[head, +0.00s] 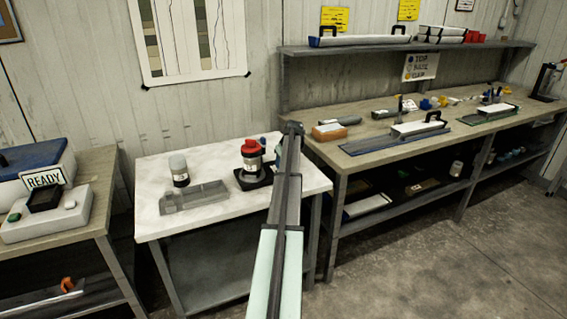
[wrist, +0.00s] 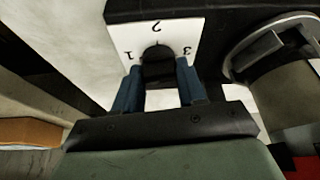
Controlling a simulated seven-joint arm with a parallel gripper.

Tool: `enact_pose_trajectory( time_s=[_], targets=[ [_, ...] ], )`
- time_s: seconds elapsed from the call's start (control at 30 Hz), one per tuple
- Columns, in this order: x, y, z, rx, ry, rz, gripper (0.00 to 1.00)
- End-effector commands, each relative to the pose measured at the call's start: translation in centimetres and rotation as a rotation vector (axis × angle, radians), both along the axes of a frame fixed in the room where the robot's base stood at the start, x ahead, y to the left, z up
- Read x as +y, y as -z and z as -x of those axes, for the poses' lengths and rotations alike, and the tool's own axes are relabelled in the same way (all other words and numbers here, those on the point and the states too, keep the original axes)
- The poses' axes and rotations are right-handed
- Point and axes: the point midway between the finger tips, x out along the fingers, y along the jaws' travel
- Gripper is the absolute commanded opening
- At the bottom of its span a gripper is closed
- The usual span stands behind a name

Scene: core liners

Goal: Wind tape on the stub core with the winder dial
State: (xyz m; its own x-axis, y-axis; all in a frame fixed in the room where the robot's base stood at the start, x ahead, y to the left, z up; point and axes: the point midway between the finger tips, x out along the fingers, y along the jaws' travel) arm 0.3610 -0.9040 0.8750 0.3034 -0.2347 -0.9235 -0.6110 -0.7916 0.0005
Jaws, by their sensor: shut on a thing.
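In the wrist view my gripper (wrist: 158,78) has its two blue fingers on either side of a black dial knob (wrist: 158,60) and is shut on it. The knob sits on a white dial plate (wrist: 122,38) marked 1, 2 and 3. Its pointer setting is hard to read. A dull grey-brown cylinder (wrist: 285,98), possibly the stub core, lies right of the dial beside a dark curved part (wrist: 262,48). In the head view a black-based unit (head: 254,179) holds a red-topped labelled cylinder (head: 252,157). My arm partly hides that side, and the dial cannot be made out there.
A grey-topped labelled cylinder (head: 179,170) and a long grey tray (head: 195,196) stand on the white table (head: 165,224). A bench with a READY sign (head: 44,178) is at left. A long cluttered workbench (head: 375,138) is at right. The white table's front left is clear.

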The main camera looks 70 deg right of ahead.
Motion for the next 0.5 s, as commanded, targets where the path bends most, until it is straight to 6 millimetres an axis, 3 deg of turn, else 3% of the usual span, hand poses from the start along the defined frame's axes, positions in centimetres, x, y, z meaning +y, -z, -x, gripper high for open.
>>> enact_pose_trajectory(
  time_s=[0.5],
  targets=[
    [0.27,0.00,-0.27,0.002,0.486,0.001,0.10]
  ],
)
